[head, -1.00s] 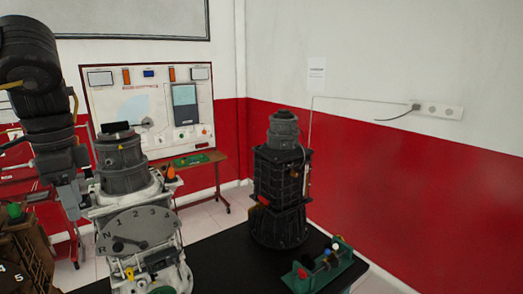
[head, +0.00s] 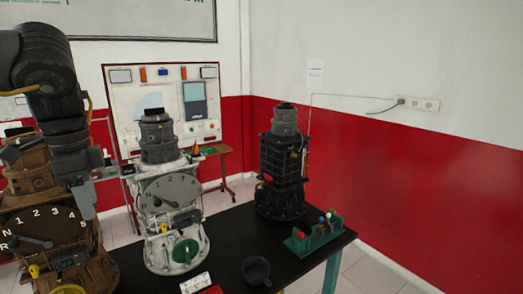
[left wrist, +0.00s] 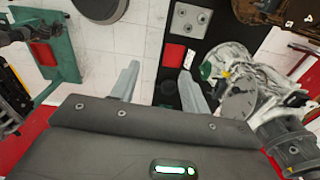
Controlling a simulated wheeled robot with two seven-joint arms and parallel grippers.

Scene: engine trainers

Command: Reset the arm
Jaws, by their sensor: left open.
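My left gripper (head: 86,205) hangs at the left of the head view, pointing down, in front of the gap between the brown engine trainer (head: 35,245) and the white engine trainer (head: 170,205). In the left wrist view its two fingers (left wrist: 160,88) are spread apart with nothing between them. The white trainer also shows at the right of the left wrist view (left wrist: 240,85). My right gripper is in neither view now.
The black table (head: 235,230) carries the trainers, a black engine trainer (head: 284,165), a small green stand (head: 313,235) with coloured knobs and a dark cup (head: 256,270). A panel board (head: 165,105) stands behind. The tabletop between the white and black trainers is clear.

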